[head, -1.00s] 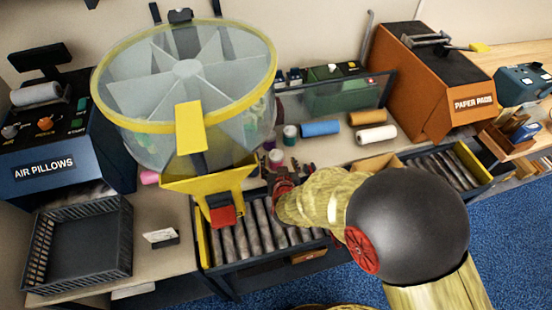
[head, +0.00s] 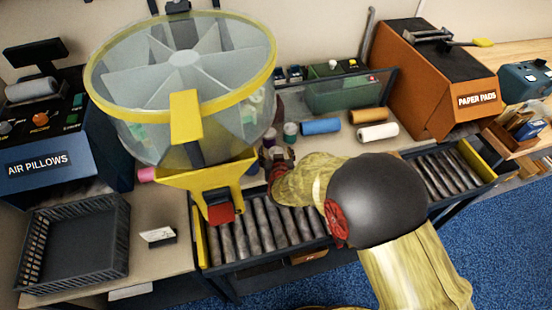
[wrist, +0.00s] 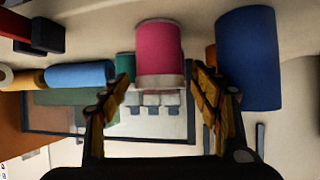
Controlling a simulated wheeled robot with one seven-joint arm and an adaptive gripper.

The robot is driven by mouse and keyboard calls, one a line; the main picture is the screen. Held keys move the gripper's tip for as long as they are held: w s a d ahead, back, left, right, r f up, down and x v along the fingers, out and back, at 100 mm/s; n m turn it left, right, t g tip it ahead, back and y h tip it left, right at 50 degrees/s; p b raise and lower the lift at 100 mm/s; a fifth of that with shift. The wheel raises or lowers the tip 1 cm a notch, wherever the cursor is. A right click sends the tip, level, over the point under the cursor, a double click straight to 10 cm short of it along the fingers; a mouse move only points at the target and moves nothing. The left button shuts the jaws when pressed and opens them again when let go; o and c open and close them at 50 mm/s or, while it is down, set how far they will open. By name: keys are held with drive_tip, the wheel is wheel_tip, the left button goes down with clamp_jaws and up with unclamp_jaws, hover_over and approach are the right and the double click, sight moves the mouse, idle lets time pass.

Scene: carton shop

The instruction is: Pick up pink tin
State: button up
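The pink tin (wrist: 160,48) is at the upper middle of the wrist view, with a pale band at its lower edge. My gripper (wrist: 162,84) is open there, one finger on each side of the image below the tin. The tin lines up with the gap, and I see no contact. In the head view my gripper (head: 277,160) reaches over the back of the roller conveyor, beside the yellow chute. The pink tin is mostly or wholly hidden there by my gripper.
A dark blue cylinder (wrist: 249,58) stands close to the right finger in the wrist view. A teal tin (wrist: 125,67) and a blue roll (wrist: 80,74) are on the left. The yellow chute (head: 208,180) is close to my gripper.

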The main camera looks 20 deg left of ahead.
drive_tip(key=shift+c, duration=1.2)
drive_tip(key=c, duration=1)
drive_tip(key=shift+c, duration=0.3)
drive_tip(key=shift+r, duration=0.1)
